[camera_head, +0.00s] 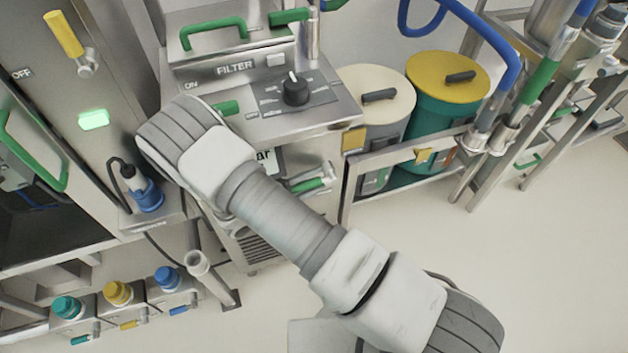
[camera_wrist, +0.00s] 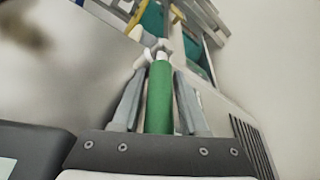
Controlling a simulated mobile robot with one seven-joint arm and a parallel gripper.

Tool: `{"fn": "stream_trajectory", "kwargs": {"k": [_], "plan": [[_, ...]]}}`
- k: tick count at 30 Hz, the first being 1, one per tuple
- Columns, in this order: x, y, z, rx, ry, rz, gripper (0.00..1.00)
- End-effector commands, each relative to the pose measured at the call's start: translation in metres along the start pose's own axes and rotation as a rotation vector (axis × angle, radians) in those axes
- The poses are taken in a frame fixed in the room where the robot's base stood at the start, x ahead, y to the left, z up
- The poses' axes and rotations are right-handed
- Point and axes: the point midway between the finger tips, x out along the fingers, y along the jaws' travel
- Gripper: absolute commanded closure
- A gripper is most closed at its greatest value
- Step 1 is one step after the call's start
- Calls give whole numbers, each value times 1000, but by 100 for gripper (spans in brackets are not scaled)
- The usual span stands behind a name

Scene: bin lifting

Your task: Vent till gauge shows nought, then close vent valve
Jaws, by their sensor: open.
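In the wrist view a green round handle (camera_wrist: 159,112) on a pale metal stem lies between the two grey fingers of my gripper (camera_wrist: 160,82). The fingers are apart, one on each side of it; I cannot tell whether they touch it. In the head view my arm hides my gripper. A green-handled valve (camera_head: 312,185) shows on the front of the filter unit, right of my arm; I cannot tell if it is the handle between my fingers. A small display (camera_head: 270,160) with letters ending in "ar" is mostly hidden by my arm; its reading is not visible.
The filter unit's top has a black knob (camera_head: 296,90) and a green bar handle (camera_head: 213,33). A white-lidded bin (camera_head: 378,96) and a yellow-lidded bin (camera_head: 447,77) stand to its right. Coloured couplings (camera_head: 117,292) are at lower left. The floor (camera_head: 500,260) at right is clear.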

Motion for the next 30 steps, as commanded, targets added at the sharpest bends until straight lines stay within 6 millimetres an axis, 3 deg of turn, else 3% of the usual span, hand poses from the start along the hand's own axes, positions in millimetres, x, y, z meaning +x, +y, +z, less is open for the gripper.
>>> {"fn": "stream_trajectory", "kwargs": {"k": [7, 15, 30], "plan": [[1, 0, 0, 0, 0, 0, 57], [1, 0, 0, 0, 0, 0, 100], [0, 0, 0, 1, 0, 0, 100]]}}
